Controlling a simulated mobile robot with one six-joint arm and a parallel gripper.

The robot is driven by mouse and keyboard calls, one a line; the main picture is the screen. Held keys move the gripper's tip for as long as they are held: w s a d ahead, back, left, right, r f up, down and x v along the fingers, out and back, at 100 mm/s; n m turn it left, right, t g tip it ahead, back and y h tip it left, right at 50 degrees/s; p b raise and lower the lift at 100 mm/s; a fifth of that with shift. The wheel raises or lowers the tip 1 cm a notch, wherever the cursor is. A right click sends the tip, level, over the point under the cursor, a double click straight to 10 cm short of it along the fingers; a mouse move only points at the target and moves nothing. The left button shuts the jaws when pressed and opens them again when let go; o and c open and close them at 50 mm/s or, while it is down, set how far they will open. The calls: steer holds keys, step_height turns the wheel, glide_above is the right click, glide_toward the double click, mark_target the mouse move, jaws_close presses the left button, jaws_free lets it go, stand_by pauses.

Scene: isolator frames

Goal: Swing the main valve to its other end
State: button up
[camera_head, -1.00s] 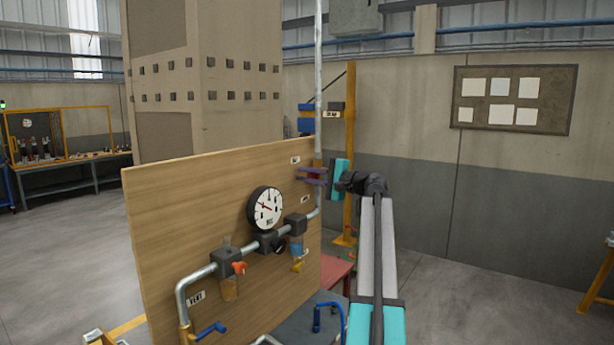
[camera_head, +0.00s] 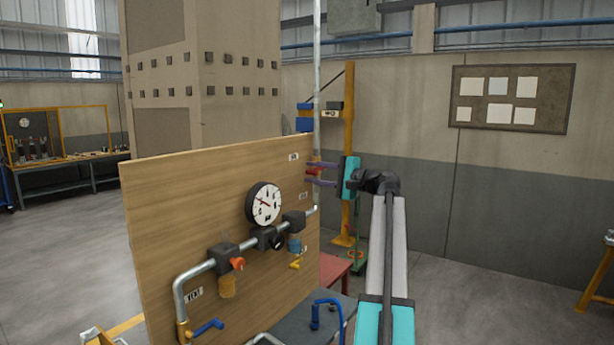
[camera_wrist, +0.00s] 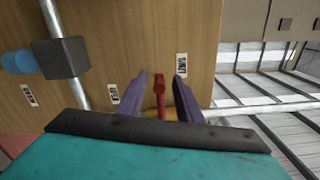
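A valve with a red lever (camera_head: 313,172) sits on the vertical pipe at the right edge of the wooden board; I take it as the main valve, though its label is too small to read. My gripper (camera_head: 325,174) is at this lever, its two purple fingers above and below it in the head view. In the wrist view the red lever (camera_wrist: 162,96) stands between the fingertips (camera_wrist: 161,90), with a gap showing on each side. The fingers are open. An orange valve body (camera_wrist: 156,115) shows behind the lever, partly hidden by the fingers.
The wooden board (camera_head: 180,215) carries a round gauge (camera_head: 264,204), a pipe run, an orange-red handle (camera_head: 237,264), a yellow handle (camera_head: 296,264) and a blue handle (camera_head: 208,327). A yellow post (camera_head: 349,130) stands behind my gripper.

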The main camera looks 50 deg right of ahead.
steer(key=s+d+b, duration=0.1)
steer(key=s+b, duration=0.1)
steer(key=s, duration=0.7)
steer(key=shift+s+d, duration=0.3)
steer(key=shift+s, duration=0.05)
